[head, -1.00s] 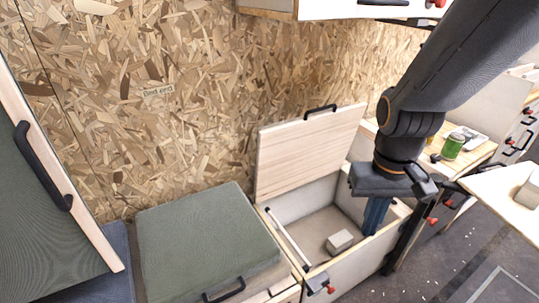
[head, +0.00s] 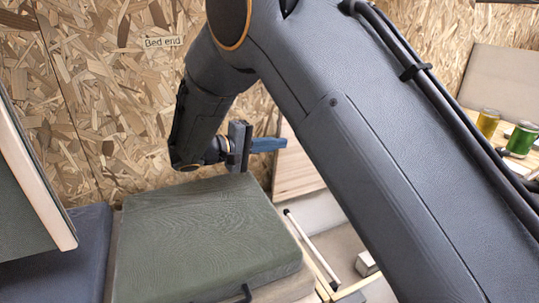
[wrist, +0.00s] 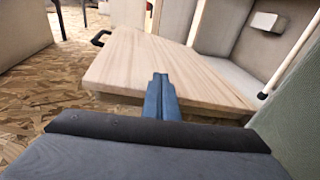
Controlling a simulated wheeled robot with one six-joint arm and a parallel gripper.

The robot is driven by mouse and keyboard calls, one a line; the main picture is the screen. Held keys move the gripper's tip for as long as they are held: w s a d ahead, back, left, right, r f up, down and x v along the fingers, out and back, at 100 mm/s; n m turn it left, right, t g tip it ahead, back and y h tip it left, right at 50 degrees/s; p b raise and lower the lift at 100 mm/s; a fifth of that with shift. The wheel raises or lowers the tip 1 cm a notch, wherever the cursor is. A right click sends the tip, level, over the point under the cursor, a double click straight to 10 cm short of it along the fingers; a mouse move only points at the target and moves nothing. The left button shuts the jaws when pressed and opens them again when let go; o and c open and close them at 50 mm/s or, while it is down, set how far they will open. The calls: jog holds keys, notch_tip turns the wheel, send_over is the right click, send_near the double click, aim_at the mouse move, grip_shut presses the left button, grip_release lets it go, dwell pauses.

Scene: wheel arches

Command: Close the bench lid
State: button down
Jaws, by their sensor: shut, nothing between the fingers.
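The bench lid (head: 297,165) is pale wood and stands open, raised beside the chipboard wall; my arm hides much of it in the head view. In the wrist view the lid (wrist: 165,65) fills the middle, with its black handle (wrist: 101,38) at the upper left. The open bench box (head: 318,214) shows partly, with a pale block (head: 366,264) inside. My gripper (head: 283,144) has its blue fingers shut and empty, pointing right at the lid's left side. In the wrist view the fingertips (wrist: 160,77) overlap the lid's near edge; I cannot tell whether they touch it.
A green cushion (head: 195,235) on the neighbouring seat lies below my gripper. A thin white rod (head: 300,236) runs along the box's left side. The chipboard wall (head: 110,130) is close behind. A yellow jar (head: 487,122) and a green can (head: 521,139) stand at the right.

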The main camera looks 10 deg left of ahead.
jog(key=a+t+b, duration=0.3)
jog(key=a+t, duration=0.1)
jog(key=a, duration=0.7)
jog(key=w+d+b, duration=0.1)
jog(key=w+d, duration=0.3)
jog(key=d, duration=0.4)
jog(key=shift+w+f+y+b, duration=0.2)
jog(key=shift+f+y+b, duration=0.1)
jog(key=shift+a, duration=0.1)
